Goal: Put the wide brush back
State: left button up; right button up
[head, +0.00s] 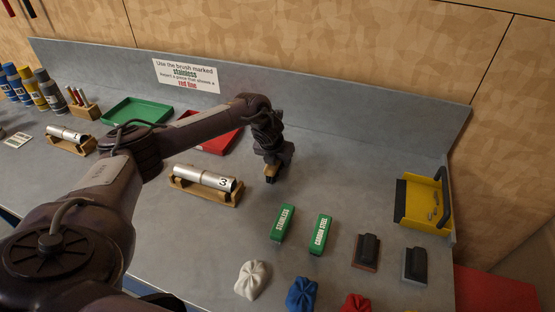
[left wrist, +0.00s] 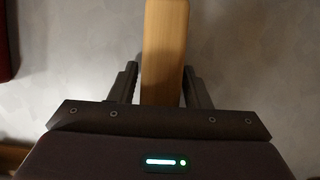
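My left gripper (head: 272,166) is above the bench right of the middle, pointing down. It is shut on a light wooden piece (head: 270,173) with a dark lower end, which looks like the wide brush; its far side and bristles are mostly hidden. In the left wrist view the wood shows as a plain bar (left wrist: 164,45) between the two fingers (left wrist: 161,85). I cannot tell whether it touches the bench. Two green blocks marked STAINLESS (head: 282,223) and CARBON STEEL (head: 321,235) lie in front of it. My right gripper is not in view.
A pipe marked 3 rests on a wooden cradle (head: 190,187), left of the gripper. Red (head: 222,146) and green (head: 135,111) trays stand behind. Two dark-handled blocks (head: 367,250) (head: 414,264), a yellow bin (head: 417,205) and cloths (head: 252,280) (head: 301,294) lie right and front. Bench between gripper and bin is clear.

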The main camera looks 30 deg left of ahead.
pick_arm(q)
jog(key=shift+o, duration=0.6)
jog(key=shift+r, duration=0.2)
jog(key=b+v, duration=0.2)
jog(key=v, duration=0.9)
jog(key=shift+s+r, duration=0.2)
jog(key=shift+r, duration=0.2)
jog(key=shift+f, duration=0.1)
